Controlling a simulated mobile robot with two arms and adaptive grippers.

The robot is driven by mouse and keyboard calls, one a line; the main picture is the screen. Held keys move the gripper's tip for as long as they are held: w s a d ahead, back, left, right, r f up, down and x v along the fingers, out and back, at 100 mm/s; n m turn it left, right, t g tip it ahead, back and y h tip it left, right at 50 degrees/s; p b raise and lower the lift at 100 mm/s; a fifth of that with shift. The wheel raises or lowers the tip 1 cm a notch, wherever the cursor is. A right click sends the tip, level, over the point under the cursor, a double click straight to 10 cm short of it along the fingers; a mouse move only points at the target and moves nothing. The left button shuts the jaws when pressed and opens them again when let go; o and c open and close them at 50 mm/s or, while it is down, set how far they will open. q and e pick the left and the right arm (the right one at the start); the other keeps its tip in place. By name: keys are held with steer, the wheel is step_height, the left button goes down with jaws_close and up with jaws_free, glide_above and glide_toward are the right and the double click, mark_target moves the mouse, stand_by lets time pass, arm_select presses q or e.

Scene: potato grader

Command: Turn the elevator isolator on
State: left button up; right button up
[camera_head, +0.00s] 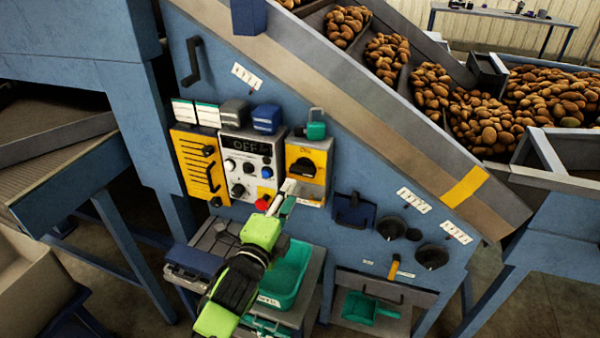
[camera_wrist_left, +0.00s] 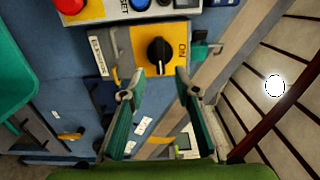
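The isolator is a yellow box (camera_head: 309,187) on the blue machine side, with a black rotary knob (camera_head: 306,166). In the left wrist view the knob (camera_wrist_left: 158,56) sits on the yellow face (camera_wrist_left: 140,42), its bar running up and down in the picture and the "On" mark to its right, not in line with the bar. My left gripper (camera_head: 286,196) is just below and left of the knob in the head view. In the left wrist view its fingers (camera_wrist_left: 155,86) are open and apart, with the knob beyond the gap between the tips. They seem not to touch it. My right gripper is not in view.
A control panel (camera_head: 250,165) with an "OFF" display, buttons and a red button stands left of the isolator. A green padlock-like piece (camera_head: 316,130) sits just above it. A blue latch (camera_head: 353,210) and black dials (camera_head: 391,228) are to the right. A green bin (camera_head: 288,275) is below.

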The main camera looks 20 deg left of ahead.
mark_target(301, 174)
arm_select(q)
steer(key=w, duration=0.4)
steer(key=w+p, duration=0.1)
steer(key=w, duration=0.3)
steer(key=shift+w+d, duration=0.2)
steer(key=shift+w, duration=0.2)
jaws_close()
